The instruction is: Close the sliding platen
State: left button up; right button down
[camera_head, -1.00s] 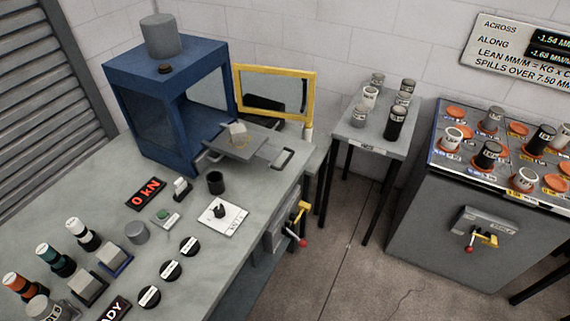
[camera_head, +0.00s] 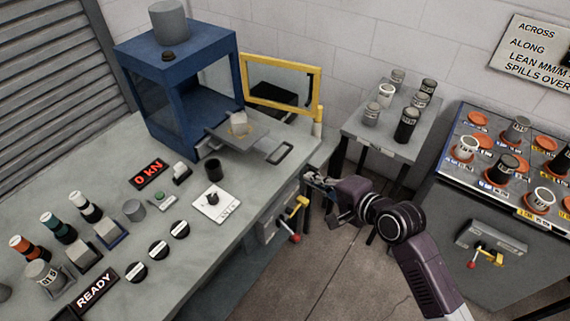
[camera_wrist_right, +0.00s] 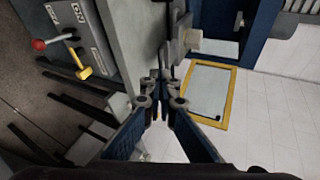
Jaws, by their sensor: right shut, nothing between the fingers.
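The sliding platen (camera_head: 240,137) is a grey plate drawn out from the blue press frame (camera_head: 183,95). A small pale block (camera_head: 238,124) sits on it. A dark loop handle (camera_head: 281,153) sticks out at its outer end, near the bench edge. My right gripper (camera_head: 316,182) is shut and empty, just beyond the bench edge, to the right of and below the handle, and apart from it. In the right wrist view the shut fingers (camera_wrist_right: 160,78) point toward the platen (camera_wrist_right: 178,45) and block (camera_wrist_right: 195,41). My left gripper is not in view.
The press's yellow-framed door (camera_head: 282,85) stands open behind the platen. A small table (camera_head: 392,137) with several canisters stands to the right.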

jog(key=p, duration=0.2)
send_near(278, 163)
jog(key=x, duration=0.5)
jog(key=shift+w, duration=0.2)
jog(key=shift+x, duration=0.9)
jog(key=shift+b, duration=0.3)
